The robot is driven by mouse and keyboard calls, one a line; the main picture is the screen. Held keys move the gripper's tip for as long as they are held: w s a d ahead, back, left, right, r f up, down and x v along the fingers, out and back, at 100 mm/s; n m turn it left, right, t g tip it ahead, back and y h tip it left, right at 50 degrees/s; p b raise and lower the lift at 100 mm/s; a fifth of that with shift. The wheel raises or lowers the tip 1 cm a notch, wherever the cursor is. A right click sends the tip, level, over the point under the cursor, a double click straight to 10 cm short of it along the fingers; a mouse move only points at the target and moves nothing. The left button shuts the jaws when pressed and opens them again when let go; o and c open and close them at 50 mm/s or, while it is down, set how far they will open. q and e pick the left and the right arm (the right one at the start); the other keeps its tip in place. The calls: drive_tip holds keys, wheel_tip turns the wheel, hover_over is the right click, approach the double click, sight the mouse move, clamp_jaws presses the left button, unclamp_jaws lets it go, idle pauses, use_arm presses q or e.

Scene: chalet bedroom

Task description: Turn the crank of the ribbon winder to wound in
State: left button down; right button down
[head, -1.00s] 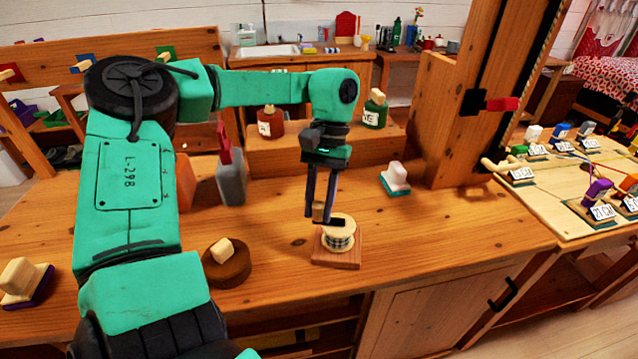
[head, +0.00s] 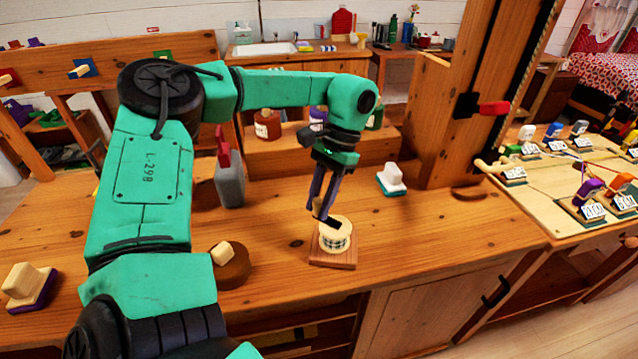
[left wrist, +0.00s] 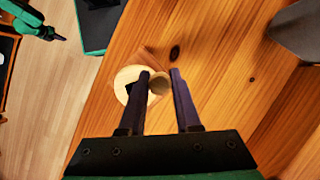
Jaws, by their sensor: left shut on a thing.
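The ribbon winder (head: 335,240) is a pale round spool with a dark checked ribbon band, on a square reddish wooden base (head: 333,262) near the front edge of the workbench. Its round top also shows in the left wrist view (left wrist: 126,80). My left gripper (head: 326,219) reaches down, tilted, to the far left side of the spool's top. It is shut on the small tan crank knob (left wrist: 158,85), which sits between its two dark fingers. The fingers partly hide the crank. A green arm with a dark gripper (left wrist: 56,36), probably my right, shows small at the wrist view's corner.
A brown round block with a pale knob (head: 228,262) stands left of the winder. A grey bottle-shaped thing with a red top (head: 230,183) stands behind it. A white-and-teal block (head: 391,180) is at the back right. The bench (head: 440,240) right of the winder is clear.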

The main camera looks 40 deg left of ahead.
use_arm(q)
drive_tip(key=c, duration=0.6)
unclamp_jaws()
drive_tip(key=shift+r, duration=0.1)
drive_tip(key=p+v, duration=0.2)
drive_tip(key=v, duration=0.5)
drive_tip(key=shift+r+p, duration=0.2)
drive_tip(key=shift+p, duration=0.1)
